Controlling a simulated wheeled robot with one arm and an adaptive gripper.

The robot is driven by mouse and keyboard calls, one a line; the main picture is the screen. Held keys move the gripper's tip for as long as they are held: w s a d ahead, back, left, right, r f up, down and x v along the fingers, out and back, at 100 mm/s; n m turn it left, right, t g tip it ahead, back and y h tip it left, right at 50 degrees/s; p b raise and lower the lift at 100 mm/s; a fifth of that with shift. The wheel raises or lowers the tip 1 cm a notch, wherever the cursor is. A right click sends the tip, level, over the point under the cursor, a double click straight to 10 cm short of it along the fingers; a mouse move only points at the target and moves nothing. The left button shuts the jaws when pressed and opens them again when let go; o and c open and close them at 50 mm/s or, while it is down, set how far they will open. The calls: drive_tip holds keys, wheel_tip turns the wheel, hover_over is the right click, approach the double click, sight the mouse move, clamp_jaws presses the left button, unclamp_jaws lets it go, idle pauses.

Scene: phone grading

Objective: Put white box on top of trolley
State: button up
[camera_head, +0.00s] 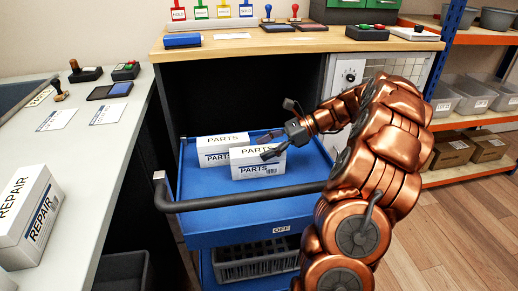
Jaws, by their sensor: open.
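Two white boxes marked PARTS sit side by side on the blue top of the trolley (210,219), one at the left rear (214,158) and one closer to the front (258,170). My gripper (268,145) is open over the trolley top, with its dark fingers at the right end of the front box. One finger overlaps that box's upper right corner in the picture; I cannot tell whether it touches.
A black handle bar (235,201) runs across the trolley's front. A grey crate (258,262) is on its lower shelf. A wooden desk (300,42) with stamps and pads stands behind. Orange shelving (480,120) with bins is at right. The trolley top's front strip is clear.

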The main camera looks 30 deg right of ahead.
drive_tip(key=p+v, duration=0.2)
drive_tip(key=v, duration=0.7)
drive_tip(key=shift+d+p, duration=0.25)
drive_tip(key=shift+p, duration=0.05)
drive_tip(key=shift+r, duration=0.1)
drive_tip(key=s+a+r+n+g+h+p, duration=0.1)
drive_tip(key=s+a+r+n+g+p, duration=0.1)
drive_tip(key=a+r+n+p, duration=0.5)
drive_tip(key=s+a+r+g+h+p, duration=0.1)
drive_tip(key=s+a+r+g+p, duration=0.2)
drive_tip(key=a, duration=0.7)
drive_tip(key=s+a+r+n+g+h+p, duration=0.1)
drive_tip(key=s+a+r+n+p, duration=0.1)
drive_tip(key=a+r+n+p, duration=0.45)
drive_tip(key=s+a+r+n+h+p, duration=0.2)
drive_tip(key=s+r+n+h+p, duration=0.1)
drive_tip(key=s, duration=0.4)
drive_tip(key=s+a+r+n+h+p, duration=0.1)
drive_tip(key=s+r+n+h+p, duration=0.1)
drive_tip(key=s+p, duration=0.4)
drive_tip(key=s+a+r+n+g+h+p, duration=0.1)
drive_tip(key=s+a+r+n+h+p, duration=0.1)
drive_tip(key=s, duration=0.5)
wheel_tip(320, 180, up, 3)
drive_tip(key=n+h+p, duration=0.1)
drive_tip(key=n+p, duration=0.1)
drive_tip(key=p, duration=0.1)
drive_tip(key=shift+s+a+f+h, duration=0.15)
drive_tip(key=shift+s+a+h, duration=0.15)
drive_tip(key=shift+a, duration=0.1)
